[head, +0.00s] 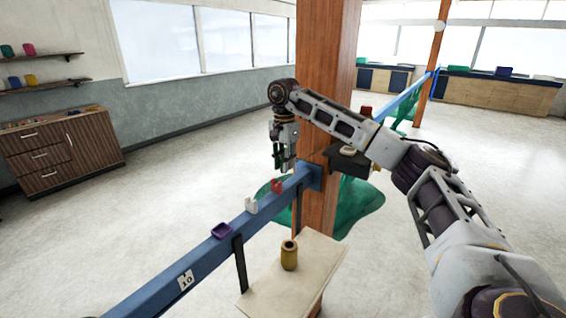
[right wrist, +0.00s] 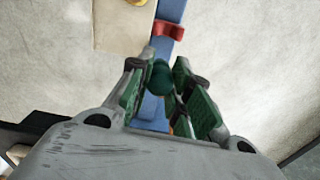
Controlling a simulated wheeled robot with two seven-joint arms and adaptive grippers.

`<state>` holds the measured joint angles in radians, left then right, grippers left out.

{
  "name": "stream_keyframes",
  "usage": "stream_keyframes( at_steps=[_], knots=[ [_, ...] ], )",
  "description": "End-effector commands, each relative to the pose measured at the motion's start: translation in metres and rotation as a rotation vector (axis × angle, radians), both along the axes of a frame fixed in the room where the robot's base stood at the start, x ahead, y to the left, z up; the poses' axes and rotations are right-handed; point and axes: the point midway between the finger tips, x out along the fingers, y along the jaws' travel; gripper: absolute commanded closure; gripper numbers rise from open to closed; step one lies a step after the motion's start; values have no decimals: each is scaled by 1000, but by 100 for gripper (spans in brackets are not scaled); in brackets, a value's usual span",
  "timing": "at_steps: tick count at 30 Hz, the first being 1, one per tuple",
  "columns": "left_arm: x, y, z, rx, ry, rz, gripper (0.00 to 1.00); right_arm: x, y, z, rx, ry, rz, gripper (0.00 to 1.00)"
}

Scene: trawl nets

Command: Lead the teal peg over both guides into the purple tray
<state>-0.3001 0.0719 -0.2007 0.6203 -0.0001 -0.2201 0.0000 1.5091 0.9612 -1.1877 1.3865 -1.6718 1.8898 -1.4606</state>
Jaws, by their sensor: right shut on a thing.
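A blue beam (head: 190,258) runs from the lower left to a wooden post. On it sit the purple tray (head: 221,230), a white U-shaped guide (head: 252,205) and a red guide (head: 277,186), in order toward the post. My right gripper (head: 283,166) points down above the beam's far end, just past the red guide. In the right wrist view, its green-padded fingers (right wrist: 164,80) are shut on the teal peg (right wrist: 160,74), with the red guide (right wrist: 168,28) ahead. The gripper hides the peg in the head view. My left gripper is not in view.
A pale wooden table (head: 300,270) beside the beam bears a yellow spool (head: 289,255). The wooden post (head: 325,120) stands close behind my right gripper, with green netting (head: 358,205) at its foot. The floor left of the beam is clear.

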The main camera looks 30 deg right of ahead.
Motion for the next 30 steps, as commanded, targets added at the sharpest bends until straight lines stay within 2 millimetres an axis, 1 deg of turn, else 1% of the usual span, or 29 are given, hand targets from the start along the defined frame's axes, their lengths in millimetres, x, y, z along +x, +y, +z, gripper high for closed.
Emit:
stream_keyframes(
  at_steps=[11,30],
  knots=[
    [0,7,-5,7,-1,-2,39,-3,8,0,0,0,1,93],
    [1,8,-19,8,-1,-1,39,-13,36,-1,-1,-1,2,93]
  ],
)
